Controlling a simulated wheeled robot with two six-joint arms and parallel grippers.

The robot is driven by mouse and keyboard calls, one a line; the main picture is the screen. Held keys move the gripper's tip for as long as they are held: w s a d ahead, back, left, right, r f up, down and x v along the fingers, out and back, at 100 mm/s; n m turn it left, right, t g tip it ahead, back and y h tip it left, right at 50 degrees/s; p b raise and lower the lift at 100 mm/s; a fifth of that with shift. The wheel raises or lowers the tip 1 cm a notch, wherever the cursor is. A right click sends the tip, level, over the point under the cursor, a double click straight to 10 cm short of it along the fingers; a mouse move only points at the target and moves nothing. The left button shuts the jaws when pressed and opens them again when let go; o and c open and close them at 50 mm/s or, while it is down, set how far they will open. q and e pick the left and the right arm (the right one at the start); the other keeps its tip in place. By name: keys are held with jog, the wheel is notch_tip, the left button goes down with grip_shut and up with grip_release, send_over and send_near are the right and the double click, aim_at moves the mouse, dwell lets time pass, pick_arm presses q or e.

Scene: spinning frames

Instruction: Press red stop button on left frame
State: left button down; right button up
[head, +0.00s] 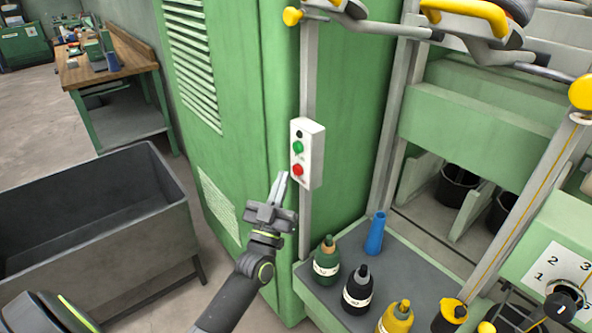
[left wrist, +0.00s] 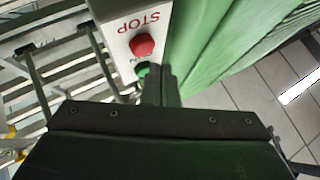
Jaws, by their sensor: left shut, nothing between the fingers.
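A white control box (head: 316,157) is mounted on a grey post at the corner of the green machine cabinet (head: 245,90). Its face has a red button (head: 297,170) at the bottom, a green one (head: 298,147) above and a black one on top. My left gripper (head: 280,178) is shut and empty, its tips just left of and slightly below the red button. In the left wrist view the red stop button (left wrist: 142,45) shows under upside-down STOP lettering; the fingertips (left wrist: 160,74) are beside the green button (left wrist: 143,68). I cannot tell whether they touch the box. My right gripper is out of view.
A grey metal bin (head: 100,222) stands at the left. A wooden workbench (head: 110,62) is behind it. Several bottles and cones, including a blue cone (head: 375,233), stand on a grey-topped ledge right of the post. Yellow-knobbed rails hang above.

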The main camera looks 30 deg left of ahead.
pick_arm(q)
jog(key=shift+s+a+p, duration=0.2)
jog(key=shift+s+a, duration=0.1)
jog(key=shift+s, duration=0.4)
jog(key=shift+s+a+p, duration=0.2)
jog(key=shift+s+a, duration=0.1)
jog(key=shift+s, duration=0.4)
jog(key=shift+s+a+p, duration=0.2)
jog(key=shift+s+a, duration=0.1)
jog(key=shift+s, duration=0.4)
